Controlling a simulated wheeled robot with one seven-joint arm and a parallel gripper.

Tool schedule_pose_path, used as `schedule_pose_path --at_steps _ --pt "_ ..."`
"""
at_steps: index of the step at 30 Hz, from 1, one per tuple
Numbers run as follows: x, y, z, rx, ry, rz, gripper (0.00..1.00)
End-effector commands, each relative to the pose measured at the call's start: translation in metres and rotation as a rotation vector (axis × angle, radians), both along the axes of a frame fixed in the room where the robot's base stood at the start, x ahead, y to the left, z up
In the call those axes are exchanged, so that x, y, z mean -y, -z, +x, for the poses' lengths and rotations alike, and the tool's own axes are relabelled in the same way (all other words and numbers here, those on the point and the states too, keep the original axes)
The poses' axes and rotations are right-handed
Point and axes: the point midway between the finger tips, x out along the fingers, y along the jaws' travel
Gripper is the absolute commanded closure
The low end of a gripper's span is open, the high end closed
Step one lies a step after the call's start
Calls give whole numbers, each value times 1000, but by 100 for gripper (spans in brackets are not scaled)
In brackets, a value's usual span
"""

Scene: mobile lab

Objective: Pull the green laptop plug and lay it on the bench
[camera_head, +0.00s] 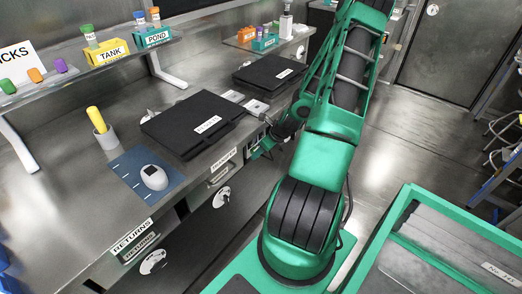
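A closed black laptop (185,120) with a white label lies on the steel bench (125,190). A second closed black laptop (262,70) lies farther back. Small pale plates (256,106) sit on the bench between the laptops, close to my arm. I cannot make out a green plug. My gripper (260,151) is at the bench's front edge, right of the nearer laptop. It is small and partly covered by my arm, so its opening and anything in it cannot be told.
Open floor (405,140) lies right of my arm.

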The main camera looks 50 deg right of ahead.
Motion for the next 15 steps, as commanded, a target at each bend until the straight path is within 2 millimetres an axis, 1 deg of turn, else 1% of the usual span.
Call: schedule_pose_path --at_steps 2,5,6,8,15 --pt "0 0 0 0 0 0 52" --pt "0 0 0 0 0 0 73" --pt "0 0 0 0 0 0 83" --pt "0 0 0 0 0 0 96" --pt "0 0 -1 -1 0 0 96"
